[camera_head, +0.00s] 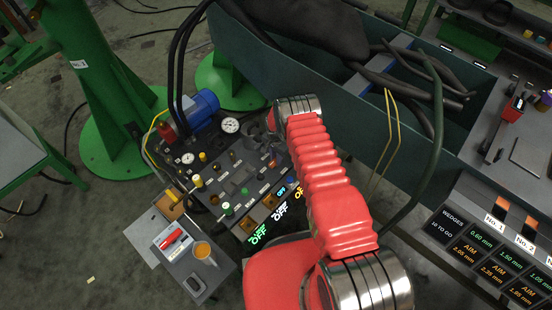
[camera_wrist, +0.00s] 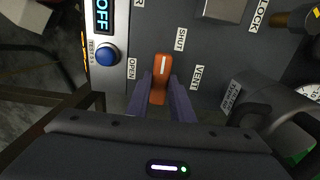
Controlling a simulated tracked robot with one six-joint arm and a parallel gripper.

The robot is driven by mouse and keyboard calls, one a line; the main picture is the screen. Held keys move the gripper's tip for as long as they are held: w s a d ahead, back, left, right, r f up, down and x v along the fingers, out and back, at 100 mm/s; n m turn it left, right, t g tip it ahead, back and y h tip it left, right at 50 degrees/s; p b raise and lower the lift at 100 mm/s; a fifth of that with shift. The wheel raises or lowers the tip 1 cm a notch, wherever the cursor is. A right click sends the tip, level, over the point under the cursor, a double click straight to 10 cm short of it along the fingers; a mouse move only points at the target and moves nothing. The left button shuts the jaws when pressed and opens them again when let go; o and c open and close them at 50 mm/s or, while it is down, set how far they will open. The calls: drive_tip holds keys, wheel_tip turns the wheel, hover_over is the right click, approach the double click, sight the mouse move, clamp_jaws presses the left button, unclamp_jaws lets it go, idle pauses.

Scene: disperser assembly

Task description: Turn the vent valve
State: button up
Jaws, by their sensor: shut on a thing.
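The vent valve's orange handle (camera_wrist: 162,68) has a white line on its face and stands nearly upright in the wrist view. The label SHUT is at its upper right, OPEN at its left and VENT at its lower right. My gripper (camera_wrist: 160,88) is shut on the handle, with one purple finger on each side.
A blue button (camera_wrist: 106,55) and an OFF display are left of the valve. A round gauge (camera_wrist: 290,115) is at right.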

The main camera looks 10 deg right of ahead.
clamp_jaws()
drive_tip(key=shift+n, duration=0.3)
drive_tip(key=n, duration=0.8)
drive_tip(key=shift+n, duration=0.4)
drive_tip(key=n, duration=0.8)
drive_tip(key=shift+n, duration=0.3)
drive_tip(key=shift+w, duration=0.1)
